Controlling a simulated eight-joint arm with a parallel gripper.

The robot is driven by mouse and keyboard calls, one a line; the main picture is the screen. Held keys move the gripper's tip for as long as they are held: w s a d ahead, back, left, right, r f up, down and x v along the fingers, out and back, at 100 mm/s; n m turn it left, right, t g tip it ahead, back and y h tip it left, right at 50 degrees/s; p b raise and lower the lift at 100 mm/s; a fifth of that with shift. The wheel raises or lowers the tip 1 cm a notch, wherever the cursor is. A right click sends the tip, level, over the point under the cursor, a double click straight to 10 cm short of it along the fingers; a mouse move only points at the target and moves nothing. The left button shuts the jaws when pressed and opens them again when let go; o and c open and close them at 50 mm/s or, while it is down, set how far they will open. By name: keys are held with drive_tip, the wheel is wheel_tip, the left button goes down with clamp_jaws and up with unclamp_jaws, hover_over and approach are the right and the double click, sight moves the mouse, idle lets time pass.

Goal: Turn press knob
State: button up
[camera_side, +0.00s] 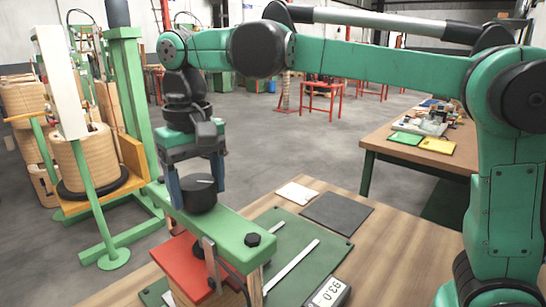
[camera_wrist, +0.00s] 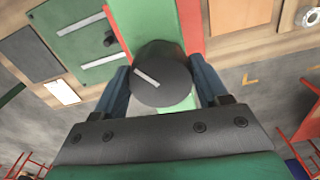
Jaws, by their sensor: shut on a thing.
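The press knob (camera_side: 199,195) is a dark round knob on top of the green press beam (camera_side: 225,229) in the side view. In the wrist view the knob (camera_wrist: 160,82) is at the centre, with a pale marker line pointing up and to the left. My gripper (camera_side: 196,187) points down with its two blue fingers on either side of the knob, shut on it. In the wrist view my gripper (camera_wrist: 162,88) has one finger at the knob's left and one at its right. The underside of the knob is hidden.
Under the beam is a red plate (camera_side: 185,268). A green mat (camera_side: 300,250) with metal rails, a dark grey pad (camera_side: 337,213) and a display reading 93.0 (camera_side: 328,293) lie on the wooden table. A coil stand (camera_side: 85,160) is at the left.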

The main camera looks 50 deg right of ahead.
sight(197, 182)
drive_tip(key=o, duration=1.3)
drive_tip(key=shift+r, duration=0.1)
drive_tip(key=shift+r, duration=2.7)
drive_tip(key=shift+f, duration=2.8)
drive_tip(key=shift+n, duration=0.4)
